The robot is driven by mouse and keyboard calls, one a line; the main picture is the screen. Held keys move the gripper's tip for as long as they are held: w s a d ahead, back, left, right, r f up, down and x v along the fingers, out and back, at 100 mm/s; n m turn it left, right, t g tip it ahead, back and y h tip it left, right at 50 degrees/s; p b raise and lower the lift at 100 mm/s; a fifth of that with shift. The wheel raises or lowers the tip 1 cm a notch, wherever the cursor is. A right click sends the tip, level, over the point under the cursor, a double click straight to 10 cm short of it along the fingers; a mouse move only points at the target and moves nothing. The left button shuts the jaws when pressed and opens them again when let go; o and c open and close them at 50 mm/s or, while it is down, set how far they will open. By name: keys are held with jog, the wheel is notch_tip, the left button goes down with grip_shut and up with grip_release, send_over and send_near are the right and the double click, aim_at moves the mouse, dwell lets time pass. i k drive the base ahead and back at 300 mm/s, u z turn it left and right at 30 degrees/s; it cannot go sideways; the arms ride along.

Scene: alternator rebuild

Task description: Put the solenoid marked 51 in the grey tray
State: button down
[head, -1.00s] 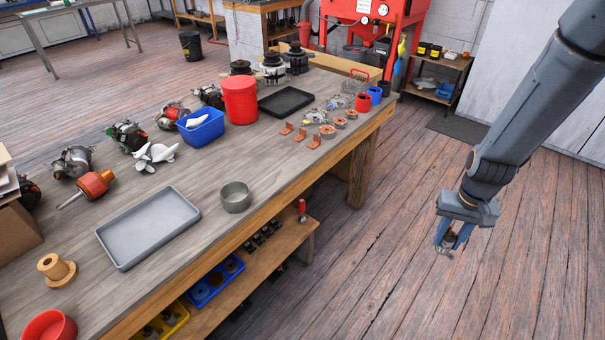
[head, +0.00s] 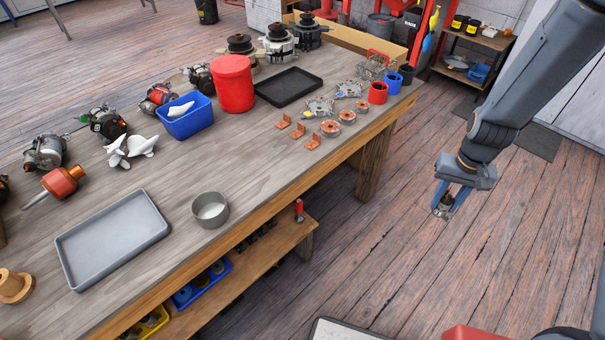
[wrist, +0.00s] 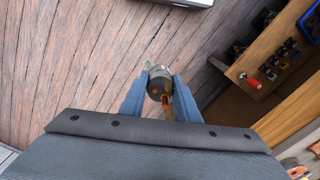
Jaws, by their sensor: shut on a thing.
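My gripper (head: 449,206) hangs over the wooden floor, to the right of the bench. In the wrist view my gripper (wrist: 159,88) has its blue fingers shut on a small dark and metallic cylinder with orange-brown parts, seemingly a solenoid (wrist: 157,80). The held solenoid (head: 441,210) shows small below the fingers in the head view. No number can be read on it. The grey tray (head: 112,240) lies flat and empty on the near left part of the bench, well to the left of my gripper.
A round grey bowl (head: 210,211) stands just right of the tray. White propeller-like parts (head: 130,149), a blue bin (head: 187,121) and a red canister (head: 233,86) stand farther back. The bench edge and lower shelf (head: 245,262) lie between my gripper and the tray.

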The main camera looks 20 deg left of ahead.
aim_at(140, 222)
jog(key=u, duration=1.5)
